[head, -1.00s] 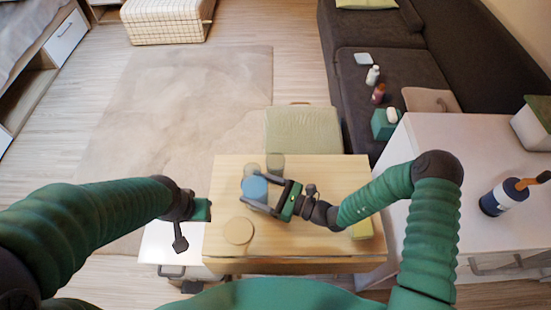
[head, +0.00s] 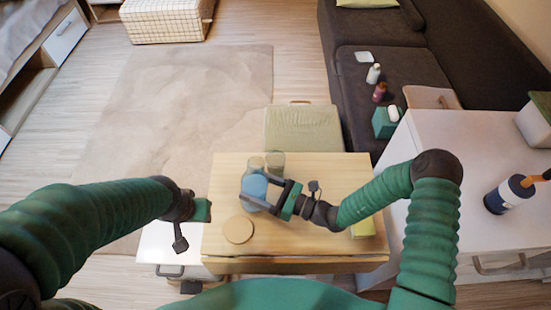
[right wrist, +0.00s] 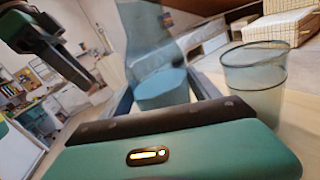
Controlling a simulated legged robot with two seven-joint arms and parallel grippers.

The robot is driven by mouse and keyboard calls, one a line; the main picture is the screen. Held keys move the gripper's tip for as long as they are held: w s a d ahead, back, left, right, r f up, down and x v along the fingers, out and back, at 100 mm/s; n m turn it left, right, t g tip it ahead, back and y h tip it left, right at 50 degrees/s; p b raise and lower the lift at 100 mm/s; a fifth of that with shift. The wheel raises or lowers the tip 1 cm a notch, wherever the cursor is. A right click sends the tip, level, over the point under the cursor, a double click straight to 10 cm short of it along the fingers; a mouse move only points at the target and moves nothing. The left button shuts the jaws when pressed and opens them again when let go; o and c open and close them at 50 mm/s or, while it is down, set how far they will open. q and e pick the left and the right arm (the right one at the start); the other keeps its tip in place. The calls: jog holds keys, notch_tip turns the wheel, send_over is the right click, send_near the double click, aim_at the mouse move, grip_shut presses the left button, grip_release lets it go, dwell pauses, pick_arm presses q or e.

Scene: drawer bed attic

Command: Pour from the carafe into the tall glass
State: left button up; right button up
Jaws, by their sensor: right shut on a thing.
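My right gripper (head: 272,195) is shut on the clear carafe (head: 255,187), which holds blue liquid. The carafe is over the wooden table, its clear upper part pointing toward the back. The right wrist view shows the carafe (right wrist: 160,88) between the fingers, with the blue low in it. The tall glass (head: 277,160) stands just behind and right of the carafe's upper part. It shows clear in the right wrist view (right wrist: 253,88), and I see no blue in it. My left gripper (head: 202,210) is at the table's left edge, apart from both; its jaws are unclear.
A round coaster (head: 238,229) lies on the wooden table (head: 320,190) at front left. A white cabinet (head: 450,140) is on the right; a cushioned stool (head: 303,128) stands behind the table.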

aim_at(254, 182)
jog(key=shift+w+d+m+t+b, duration=0.15)
jog(key=shift+m+t+b, duration=0.15)
jog(key=shift+m+b, duration=1.15)
jog(key=shift+w+f+m+y+b, duration=0.1)
jog(key=shift+m+y+b, duration=0.1)
jog(key=shift+m, duration=0.5)
jog(key=shift+w+m+y+b, duration=0.1)
jog(key=shift+m+b, duration=0.05)
jog(key=shift+m, duration=0.5)
jog(key=shift+s+f+m+t+b, duration=0.2)
jog(key=shift+m+t+b, duration=0.3)
jog(key=shift+m, duration=0.3)
pick_arm(q)
jog(key=x, duration=0.2)
jog(key=s+x, duration=0.1)
jog(key=x, duration=0.1)
jog(key=shift+f, duration=0.5)
pick_arm(e)
jog(key=shift+r, duration=0.2)
pick_arm(q)
jog(key=shift+f, duration=0.1)
pick_arm(e)
jog(key=shift+s+a+r+m, duration=0.25)
jog(key=shift+a+r+m, duration=0.05)
jog(key=shift+m, duration=0.6)
